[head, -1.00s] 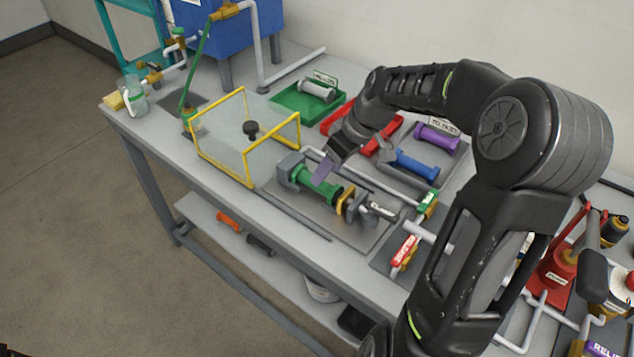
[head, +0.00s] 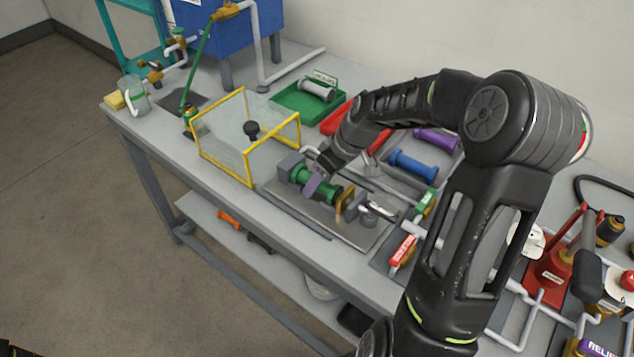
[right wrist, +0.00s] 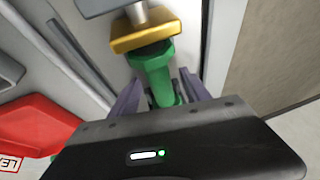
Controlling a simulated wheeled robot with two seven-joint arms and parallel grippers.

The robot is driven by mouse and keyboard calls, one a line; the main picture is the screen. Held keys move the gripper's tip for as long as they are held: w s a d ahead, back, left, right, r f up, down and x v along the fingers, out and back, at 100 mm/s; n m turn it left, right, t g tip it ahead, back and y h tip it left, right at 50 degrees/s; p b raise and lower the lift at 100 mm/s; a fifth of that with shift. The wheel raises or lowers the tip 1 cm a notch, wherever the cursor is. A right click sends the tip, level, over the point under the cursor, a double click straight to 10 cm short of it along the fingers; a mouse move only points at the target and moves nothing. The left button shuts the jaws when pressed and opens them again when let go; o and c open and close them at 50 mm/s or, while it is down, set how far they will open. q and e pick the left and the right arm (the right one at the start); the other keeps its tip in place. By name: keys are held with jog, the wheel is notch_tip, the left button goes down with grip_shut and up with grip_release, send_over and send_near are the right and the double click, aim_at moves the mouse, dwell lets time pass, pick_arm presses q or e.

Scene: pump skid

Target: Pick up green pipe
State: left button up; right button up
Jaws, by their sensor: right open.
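The green pipe (head: 331,193) lies in a fixture on a grey plate at the middle of the bench, between a grey block at its left end and a brass-coloured collar (head: 345,206) at its right end. My right gripper (head: 314,183) is open at the pipe's left part and hides some of it. In the right wrist view the green pipe (right wrist: 154,68) runs between the two purple-grey fingers of the right gripper (right wrist: 160,95), one on each side. I cannot tell whether either finger touches it. My left gripper is not in view.
A yellow-framed clear guard (head: 247,165) stands close left of the fixture. Behind are a green tray (head: 290,101), a red tray (head: 336,118), a blue spool piece (head: 413,165) and a purple one (head: 437,140). A red-tagged valve (head: 403,250) stands to the right.

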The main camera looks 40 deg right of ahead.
dwell(0.3)
grip_shut()
dwell(0.5)
dwell(0.3)
